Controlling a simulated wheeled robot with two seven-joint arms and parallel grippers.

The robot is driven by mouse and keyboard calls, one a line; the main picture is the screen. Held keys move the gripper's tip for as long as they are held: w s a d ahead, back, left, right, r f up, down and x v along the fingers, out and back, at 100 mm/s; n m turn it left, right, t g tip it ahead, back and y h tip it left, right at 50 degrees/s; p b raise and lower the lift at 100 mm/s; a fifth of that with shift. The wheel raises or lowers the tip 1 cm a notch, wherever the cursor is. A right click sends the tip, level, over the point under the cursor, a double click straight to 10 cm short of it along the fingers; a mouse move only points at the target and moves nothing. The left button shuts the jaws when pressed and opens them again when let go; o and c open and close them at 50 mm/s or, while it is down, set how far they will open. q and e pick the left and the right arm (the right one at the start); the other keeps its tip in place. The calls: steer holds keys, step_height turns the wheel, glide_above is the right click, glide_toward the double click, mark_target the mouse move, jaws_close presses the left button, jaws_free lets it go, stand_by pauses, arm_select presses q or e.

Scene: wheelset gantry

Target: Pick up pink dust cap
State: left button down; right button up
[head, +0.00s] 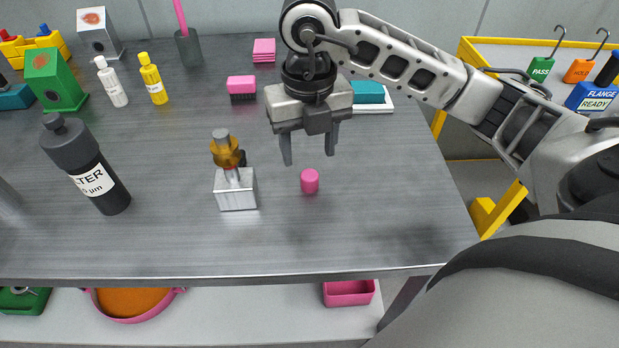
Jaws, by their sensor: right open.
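The pink dust cap (310,181) is a small upright pink cylinder on the grey metal table (390,235), right of a silver block. My right gripper (309,158) points down with its two fingers apart and empty. Its fingertips show just above and behind the cap in the head view, one to each side of it. I cannot tell the exact height gap. My left gripper is not in the head view.
A silver block with a brass fitting (235,188) stands close left of the cap. A black filter bottle (85,165) is farther left. A pink brush (242,88) and teal block (368,92) lie behind the gripper. Free room lies in front and right of the cap.

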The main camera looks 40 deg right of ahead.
mark_target(310, 175)
steer(key=f, duration=0.2)
steer(key=s+f, duration=0.1)
steer(key=shift+a+f, duration=0.15)
steer(key=shift+f, duration=0.25)
steer(key=shift+w+f, duration=0.1)
steer(key=shift+f, duration=0.25)
steer(key=c, duration=1)
steer(key=shift+r, duration=0.1)
steer(key=shift+c, duration=0.2)
